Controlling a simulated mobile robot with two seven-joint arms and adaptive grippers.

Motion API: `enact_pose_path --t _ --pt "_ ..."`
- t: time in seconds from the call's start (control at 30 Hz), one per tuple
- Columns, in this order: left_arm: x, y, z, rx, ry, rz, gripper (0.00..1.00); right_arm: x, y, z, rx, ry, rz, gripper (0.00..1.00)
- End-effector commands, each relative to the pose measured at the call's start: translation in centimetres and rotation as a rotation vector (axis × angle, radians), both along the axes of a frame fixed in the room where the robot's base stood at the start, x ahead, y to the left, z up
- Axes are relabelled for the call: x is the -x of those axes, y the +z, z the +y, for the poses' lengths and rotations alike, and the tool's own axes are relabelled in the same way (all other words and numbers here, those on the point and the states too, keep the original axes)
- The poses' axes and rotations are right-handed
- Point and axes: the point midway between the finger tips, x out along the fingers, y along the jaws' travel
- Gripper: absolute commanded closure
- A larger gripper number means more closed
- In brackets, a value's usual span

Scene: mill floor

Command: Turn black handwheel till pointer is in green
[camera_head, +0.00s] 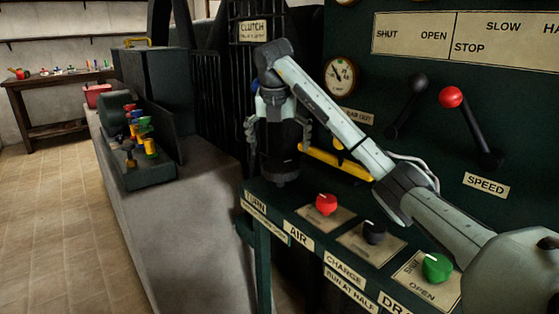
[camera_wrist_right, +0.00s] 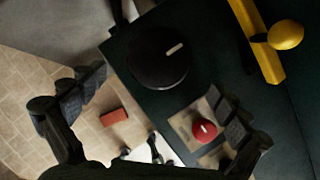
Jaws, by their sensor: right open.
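The black handwheel (camera_wrist_right: 160,57) shows in the right wrist view as a round black wheel with a short pale mark near its rim. In the head view it is mostly hidden by my right gripper (camera_head: 279,135), above the TURN label (camera_head: 254,203). The gripper's spread fingers also show in the right wrist view (camera_wrist_right: 152,112); they are open and empty, with the wheel beyond them. I cannot tell whether they touch it. A round dial gauge (camera_head: 340,76) with a dark pointer is on the green panel; its green zone is too small to make out. My left gripper is out of view.
On the ledge are a red knob (camera_head: 326,204), a black knob (camera_head: 374,232) and a green knob (camera_head: 437,267). A yellow bar (camera_head: 340,166) lies close right of my gripper. Two levers stand on the panel, one black (camera_head: 408,105), one red-topped (camera_head: 451,97).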

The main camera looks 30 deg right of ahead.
Motion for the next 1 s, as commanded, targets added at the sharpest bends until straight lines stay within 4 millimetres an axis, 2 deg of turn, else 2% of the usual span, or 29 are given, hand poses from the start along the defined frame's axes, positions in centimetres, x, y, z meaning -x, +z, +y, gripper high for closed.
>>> enact_pose_path --t 0.43,0.6,0.83,0.87,1.0 --pt "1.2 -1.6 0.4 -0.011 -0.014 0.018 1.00 -1.8 -5.9 -1.5 -0.003 0.000 0.002 0.00" --pt "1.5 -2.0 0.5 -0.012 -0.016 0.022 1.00 -2.2 -6.9 -1.7 -0.002 0.003 0.001 0.00" --pt "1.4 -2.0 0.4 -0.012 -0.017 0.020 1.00 -2.2 -7.0 -1.8 -0.001 0.003 0.000 0.00" --pt "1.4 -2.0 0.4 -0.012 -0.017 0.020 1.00 -2.2 -7.0 -1.8 -0.001 0.003 0.000 0.01" --pt "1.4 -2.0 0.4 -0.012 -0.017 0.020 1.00 -2.2 -7.0 -1.8 -0.001 0.003 0.000 0.19"
